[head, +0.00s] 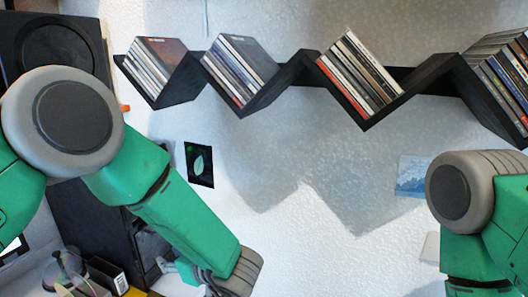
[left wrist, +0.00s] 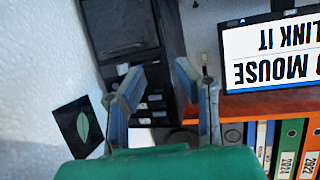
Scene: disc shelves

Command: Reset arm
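My left arm comes in from the left in the head view and bends down to the lower middle, where its grey wrist end sits at the bottom edge; the fingertips do not show clearly there. In the left wrist view the two fingers of my left gripper (left wrist: 158,88) stand well apart with nothing held between them. My right arm shows at the right edge of the head view, pointing down; its gripper is out of view.
A black zigzag shelf (head: 432,76) with several rows of discs (head: 360,75) hangs on the white wall above. A black speaker (head: 57,42) stands at the left. A monitor (left wrist: 272,52) and binders (left wrist: 288,145) show in the wrist view.

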